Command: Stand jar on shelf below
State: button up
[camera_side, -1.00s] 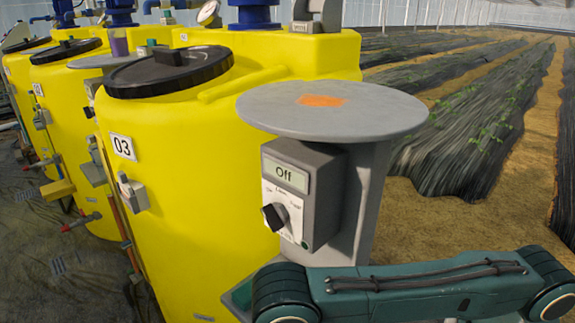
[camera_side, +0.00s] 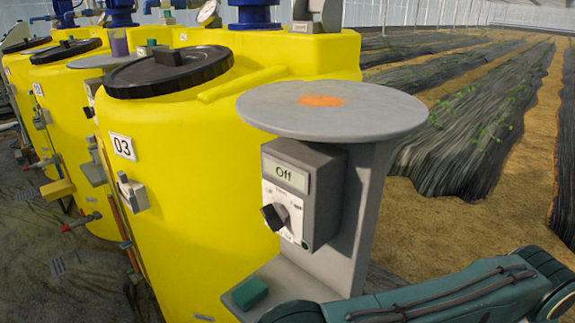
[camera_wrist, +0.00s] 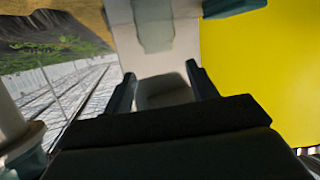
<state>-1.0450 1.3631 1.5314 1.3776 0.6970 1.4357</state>
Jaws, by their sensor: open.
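My gripper (camera_wrist: 162,78) is open in the wrist view, with its two dark fingers apart. Past the fingertips is a pale, blurred shape (camera_wrist: 153,28), possibly the jar, against a light grey surface. A darker grey patch (camera_wrist: 164,92) shows between the fingers; I cannot tell what it is. In the side view the jar is not clearly visible and the fingers are out of frame. The lower shelf (camera_side: 297,283) is a grey plate at the foot of the upright. The round grey upper top (camera_side: 370,112) carries an orange patch (camera_side: 322,100) and no jar.
A green block (camera_side: 250,292) sits on the lower shelf's left end. A control box (camera_side: 318,190) reading "Off" with a knob hangs under the round top. Yellow tank 03 (camera_side: 190,190) stands close at left. A purple container (camera_side: 119,44) is on a farther stand.

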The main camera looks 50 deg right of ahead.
jog(key=shift+v, duration=1.25)
jog(key=w+r+n+g+y, duration=0.1)
jog(key=w+r+y, duration=0.15)
jog(key=r, duration=0.45)
jog(key=w+r+n+g+y, duration=0.15)
jog(key=r+y, duration=0.25)
jog(key=r, duration=0.4)
jog(key=s+d+r+n+y, duration=0.2)
jog(key=d+r+y, duration=0.1)
jog(key=r, duration=0.5)
jog(key=s+d+r+n+y, duration=0.1)
jog(key=d+r+n+y, duration=0.15)
jog(key=r, duration=0.45)
jog(key=s+d+r+n+t+y, duration=0.25)
jog(key=s+d+r, duration=0.25)
jog(key=s+r, duration=0.25)
jog(key=s+d+f+n, duration=0.3)
jog(key=s+d, duration=0.7)
jog(key=shift+d+f+h, duration=0.25)
jog(key=shift+f+h, duration=0.05)
jog(key=shift+h, duration=0.15)
